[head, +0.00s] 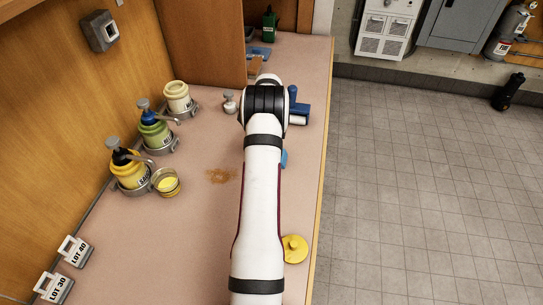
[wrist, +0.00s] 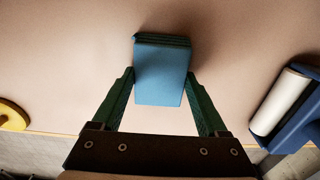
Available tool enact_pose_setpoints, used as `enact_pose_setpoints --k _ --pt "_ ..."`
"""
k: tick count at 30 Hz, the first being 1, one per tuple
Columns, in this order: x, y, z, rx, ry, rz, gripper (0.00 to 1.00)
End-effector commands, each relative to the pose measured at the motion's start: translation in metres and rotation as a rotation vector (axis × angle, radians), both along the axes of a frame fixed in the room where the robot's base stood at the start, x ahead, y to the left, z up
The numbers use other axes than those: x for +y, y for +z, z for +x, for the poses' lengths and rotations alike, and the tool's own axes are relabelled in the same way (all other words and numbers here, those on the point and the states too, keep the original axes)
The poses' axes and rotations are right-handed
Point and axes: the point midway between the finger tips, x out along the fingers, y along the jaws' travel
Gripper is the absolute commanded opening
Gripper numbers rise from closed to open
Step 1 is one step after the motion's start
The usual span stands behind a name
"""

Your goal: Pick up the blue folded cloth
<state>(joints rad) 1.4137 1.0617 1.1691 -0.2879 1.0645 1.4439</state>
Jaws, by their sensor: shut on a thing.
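The blue folded cloth (wrist: 160,78) sits between the two green fingers of my gripper (wrist: 160,74) in the wrist view. My gripper is shut on it, with a finger against each side. The cloth is a thick, box-like stack with its fold layers showing at the far edge. I cannot tell whether it touches the counter. In the head view only a small blue bit of the cloth (head: 284,158) shows at the right side of my arm. My arm hides the rest of it and the gripper there.
A blue holder with a white roll (wrist: 284,100) is to the right in the wrist view; a yellow disc (wrist: 12,115) is to the left. In the head view, labelled pump jars (head: 156,133) stand along the left wall. A brown stain (head: 221,176) marks the open pink counter (head: 205,235).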

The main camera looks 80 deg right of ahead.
Motion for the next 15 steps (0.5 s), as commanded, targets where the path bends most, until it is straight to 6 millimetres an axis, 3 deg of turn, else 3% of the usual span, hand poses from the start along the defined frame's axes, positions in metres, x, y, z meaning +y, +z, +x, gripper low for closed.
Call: enact_pose_setpoints --k 8,13,15 --pt "0.0 0.011 0.0 -0.001 0.0 -0.001 0.22" --pt "-0.001 0.041 0.0 -0.001 0.001 -0.003 0.22" --pt "0.005 0.05 -0.013 -0.001 -0.001 0.0 0.22"
